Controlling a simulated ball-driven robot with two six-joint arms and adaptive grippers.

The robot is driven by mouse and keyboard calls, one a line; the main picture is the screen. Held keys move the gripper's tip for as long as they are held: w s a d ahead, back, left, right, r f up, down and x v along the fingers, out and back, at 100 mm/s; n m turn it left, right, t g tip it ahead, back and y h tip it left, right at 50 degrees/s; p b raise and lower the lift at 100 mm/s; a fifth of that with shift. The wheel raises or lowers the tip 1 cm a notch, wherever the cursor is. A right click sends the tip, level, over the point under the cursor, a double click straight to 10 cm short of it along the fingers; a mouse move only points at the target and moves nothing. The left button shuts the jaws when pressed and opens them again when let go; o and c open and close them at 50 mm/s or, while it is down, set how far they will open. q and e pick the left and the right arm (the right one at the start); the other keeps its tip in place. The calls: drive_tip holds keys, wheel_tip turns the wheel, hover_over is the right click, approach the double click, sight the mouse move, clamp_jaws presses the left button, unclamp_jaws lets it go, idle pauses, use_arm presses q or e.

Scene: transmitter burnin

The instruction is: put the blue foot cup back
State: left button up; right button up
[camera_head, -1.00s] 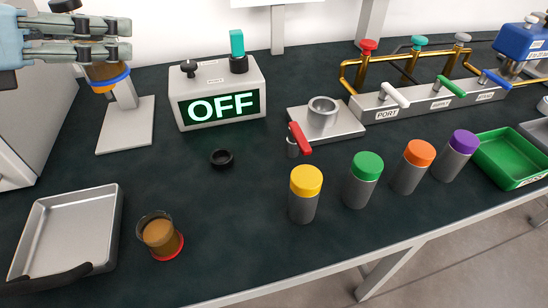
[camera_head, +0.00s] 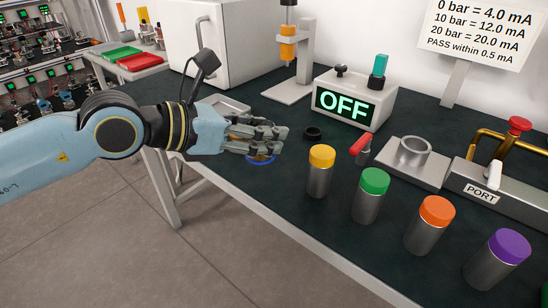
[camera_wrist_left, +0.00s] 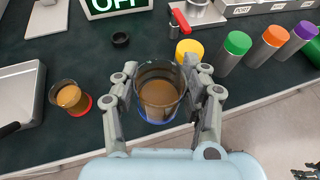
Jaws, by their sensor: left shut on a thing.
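My left gripper (camera_head: 270,138) is shut on the blue foot cup, near the table's front edge. In the head view its fingers hide most of the cup, and the blue foot (camera_head: 261,160) shows below them. In the left wrist view the cup (camera_wrist_left: 158,92) sits between the two fingers (camera_wrist_left: 160,90), upright, clear-walled, with brown contents. I cannot tell whether its foot touches the table. A red foot cup (camera_wrist_left: 72,98) with brown contents stands to its left in the left wrist view. My right gripper is not in view.
Yellow (camera_head: 320,172), green (camera_head: 370,197), orange (camera_head: 430,225) and purple-capped (camera_head: 498,260) cylinders stand along the front edge. A metal tray (camera_wrist_left: 18,95) lies left of the red foot cup. Behind are a black ring (camera_head: 312,133), the OFF box (camera_head: 345,100) and a stand (camera_head: 303,50).

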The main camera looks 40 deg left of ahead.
use_arm(q)
drive_tip(key=w+a+f+b, duration=0.1)
drive_tip(key=w, duration=0.1)
drive_tip(key=w+a+f+b, duration=0.1)
drive_tip(key=w+f, duration=0.1)
drive_tip(key=w, duration=0.1)
drive_tip(key=w+a+f+b, duration=0.1)
drive_tip(key=w+f, duration=0.1)
drive_tip(key=shift+w, duration=0.15)
drive_tip(key=shift+w+a+f+b, duration=0.2)
drive_tip(key=shift+w+b, duration=0.1)
drive_tip(key=shift+w+f, duration=0.15)
drive_tip(key=shift+f, duration=0.1)
drive_tip(key=shift+f+b, duration=0.85)
drive_tip(key=shift+f, duration=0.9)
drive_tip(key=shift+f, duration=0.2)
drive_tip(key=o, duration=1.1)
drive_tip(key=shift+o, duration=0.2)
drive_tip(key=shift+r, duration=0.1)
